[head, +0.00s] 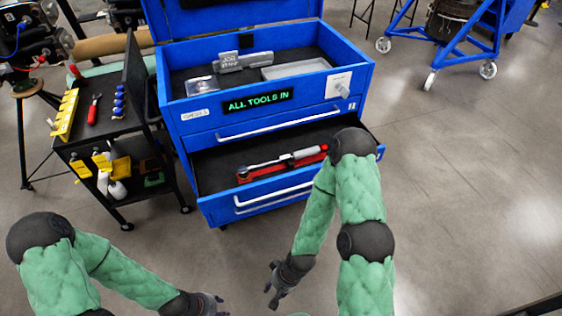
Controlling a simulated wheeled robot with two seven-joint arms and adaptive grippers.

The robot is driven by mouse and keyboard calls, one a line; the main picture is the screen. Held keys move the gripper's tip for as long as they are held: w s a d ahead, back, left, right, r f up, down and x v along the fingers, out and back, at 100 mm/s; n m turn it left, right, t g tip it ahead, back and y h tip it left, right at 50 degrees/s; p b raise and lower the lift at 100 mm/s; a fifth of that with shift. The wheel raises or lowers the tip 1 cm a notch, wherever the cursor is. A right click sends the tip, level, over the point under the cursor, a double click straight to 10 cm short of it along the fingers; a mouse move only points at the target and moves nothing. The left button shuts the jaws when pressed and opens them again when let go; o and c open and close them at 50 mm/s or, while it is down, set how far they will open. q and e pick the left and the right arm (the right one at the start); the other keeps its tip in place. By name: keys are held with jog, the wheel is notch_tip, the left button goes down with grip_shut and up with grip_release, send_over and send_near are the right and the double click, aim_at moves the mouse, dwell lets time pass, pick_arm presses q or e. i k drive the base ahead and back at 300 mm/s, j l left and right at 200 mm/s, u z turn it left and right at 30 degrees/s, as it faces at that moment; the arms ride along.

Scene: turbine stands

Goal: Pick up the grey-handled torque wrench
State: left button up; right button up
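A torque wrench (280,160) with a grey handle and a red end lies in the open lower drawer (222,174) of the blue tool chest. It rests on or in a red holder (264,172); its right end is close to my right arm in the picture. My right gripper (269,294) is empty and looks open, in front of the drawer and well apart from the wrench. My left gripper (221,306) is at the bottom edge of the view, partly cut off; it looks open and empty, also apart from the wrench.
The chest's top tray (365,72) holds a grey tool block (243,62) and a pale box (296,69). A green "ALL TOOLS IN" display (258,101) is on its front. A black cart (92,128) stands left of the chest. Floor to the right is clear, with a blue wheeled stand (452,50) behind.

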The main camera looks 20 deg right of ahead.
aim_at(242, 170)
jog(key=z, duration=0.8)
jog(key=i+l+z, duration=0.25)
jog(key=z, duration=0.2)
jog(key=i+l+z, duration=0.1)
jog(key=i+z, duration=0.2)
jog(key=z, duration=0.15)
jog(key=i+z, duration=0.3)
jog(key=z, duration=0.2)
jog(key=i+z, duration=0.3)
jog(key=z, duration=0.15)
jog(key=i+l, duration=0.15)
jog(key=i, duration=0.65)
jog(key=i+l+z, duration=0.1)
jog(key=i, duration=0.65)
jog(key=l+u, duration=0.1)
jog(key=u, duration=3.65)
jog(key=l, duration=0.1)
